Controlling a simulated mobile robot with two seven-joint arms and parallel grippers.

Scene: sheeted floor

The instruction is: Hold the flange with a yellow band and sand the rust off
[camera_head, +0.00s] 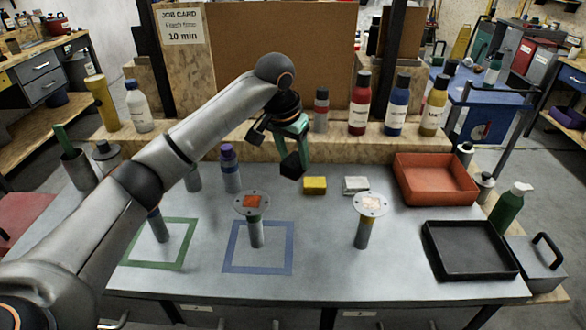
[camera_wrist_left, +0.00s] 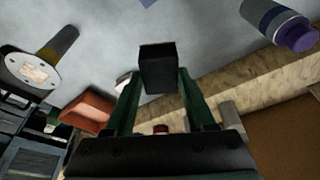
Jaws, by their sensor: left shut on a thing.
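My left gripper (camera_head: 290,150) is shut on a black block (camera_head: 293,166), held in the air above the back of the table; the block also shows between the fingers in the left wrist view (camera_wrist_left: 158,68). A flange with a pale, slightly orange patch (camera_head: 371,203) stands upright at right, with what looks like a yellowish band under its disc; it also shows in the left wrist view (camera_wrist_left: 30,72). A flange with an orange-red patch and greenish band (camera_head: 254,203) stands inside the blue square. A blue-banded stem (camera_head: 158,226) stands in the green square, its top hidden by my arm. My right gripper is out of view.
A yellow sponge (camera_head: 315,186) and a whitish block (camera_head: 355,185) lie behind the flanges. A red tray (camera_head: 436,196) and black tray (camera_head: 429,252) are at right. Several bottles line the back ledge (camera_head: 300,143). A purple-capped bottle (camera_head: 230,172) stands left of the gripper.

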